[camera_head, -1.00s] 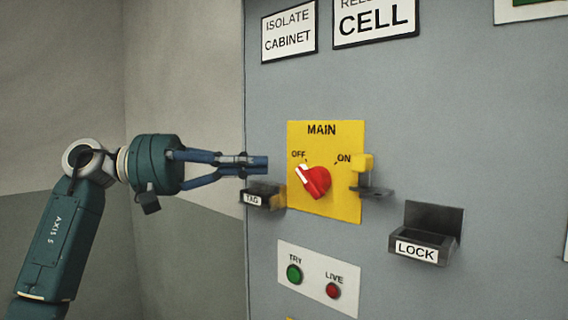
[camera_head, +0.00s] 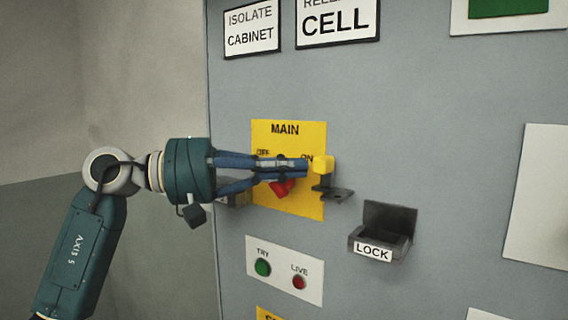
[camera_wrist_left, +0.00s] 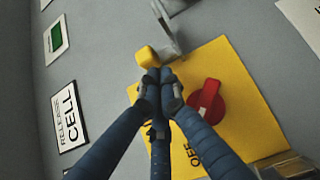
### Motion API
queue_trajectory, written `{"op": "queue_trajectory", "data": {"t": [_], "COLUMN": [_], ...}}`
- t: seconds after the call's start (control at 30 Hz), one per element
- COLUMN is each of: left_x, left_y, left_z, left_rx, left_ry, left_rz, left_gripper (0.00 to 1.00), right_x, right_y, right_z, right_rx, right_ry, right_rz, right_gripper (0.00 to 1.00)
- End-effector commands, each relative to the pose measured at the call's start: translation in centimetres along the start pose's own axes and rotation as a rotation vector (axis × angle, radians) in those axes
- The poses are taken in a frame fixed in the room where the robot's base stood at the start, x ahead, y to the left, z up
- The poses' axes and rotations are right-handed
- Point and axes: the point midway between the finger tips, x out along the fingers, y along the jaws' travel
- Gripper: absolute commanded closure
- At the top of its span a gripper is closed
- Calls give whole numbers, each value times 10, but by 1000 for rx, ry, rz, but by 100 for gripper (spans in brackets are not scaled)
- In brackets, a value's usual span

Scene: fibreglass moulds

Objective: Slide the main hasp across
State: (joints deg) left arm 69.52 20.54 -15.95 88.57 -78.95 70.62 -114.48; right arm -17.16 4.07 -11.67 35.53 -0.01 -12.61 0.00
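The yellow MAIN plate (camera_head: 290,207) is on the grey cabinet front. The main hasp is a yellow block (camera_head: 323,165) with a dark metal tab (camera_head: 335,193) at the plate's right edge. In the wrist view the yellow block (camera_wrist_left: 148,56) lies just beyond my fingertips. My left gripper (camera_head: 305,169) reaches across the plate from the left, its fingers drawn together with nothing seen between them. The tips are at or very near the block's left side; I cannot tell if they touch. The red rotary switch (camera_wrist_left: 207,101) is beside the fingers, partly hidden in the head view.
A grey LOCK holder (camera_head: 380,240) sticks out at lower right. The TAG holder (camera_head: 238,192) is mostly hidden behind my gripper. The TRY and LIVE panel (camera_head: 284,270) is below. Signs (camera_head: 252,28) are above.

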Motion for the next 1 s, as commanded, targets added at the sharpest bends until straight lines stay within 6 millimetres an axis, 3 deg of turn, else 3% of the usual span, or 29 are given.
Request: {"op": "queue_trajectory", "data": {"t": [0.2, 0.4, 0.53, 1.0], "left_x": [4, 29, 39, 32], "left_y": [-2, -5, -2, 0], "left_z": [4, 30, 39, 39], "left_rx": [3, 7, 3, 0], "left_ry": [-1, -3, -1, 1], "left_rz": [0, -2, -1, 0], "left_gripper": [100, 100, 100, 100], "right_x": [6, 31, 35, 33], "right_y": [7, 11, 11, 8], "right_z": [2, 5, 5, 5], "right_rx": [-2, -1, 0, 0], "right_ry": [-2, -2, -2, -2], "right_rz": [8, 12, 13, 9], "right_gripper": [60, 60, 60, 60]}}
